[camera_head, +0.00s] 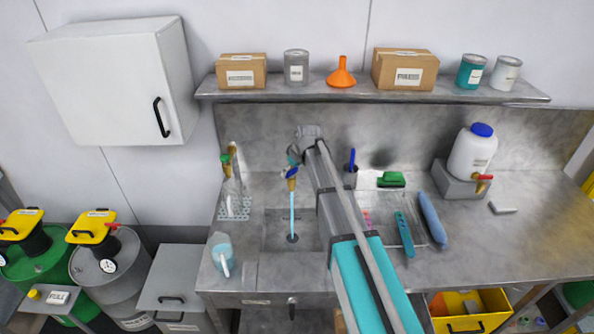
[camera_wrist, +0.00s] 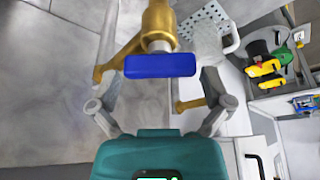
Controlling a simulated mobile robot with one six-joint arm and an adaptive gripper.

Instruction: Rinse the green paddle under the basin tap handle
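My gripper (camera_wrist: 157,70) is open, its two fingers on either side of the blue tap handle (camera_wrist: 160,66), with a gap on each side. The handle sits on a brass tap (camera_wrist: 158,22); it also shows in the head view (camera_head: 290,173), below my gripper (camera_head: 295,154). A pale blue stream of water (camera_head: 292,214) runs down from the tap into the sunken basin (camera_head: 275,240). A teal-green paddle-like tool (camera_head: 404,233) lies on the tray right of the basin, away from the stream. I cannot tell for certain that it is the green paddle. My arm hides part of the basin's right side.
A green brush (camera_head: 391,180), a long blue object (camera_head: 432,220) and a white jug (camera_head: 473,150) are to the right. A loaded shelf (camera_head: 330,95) runs above. The counter's right end is mostly clear.

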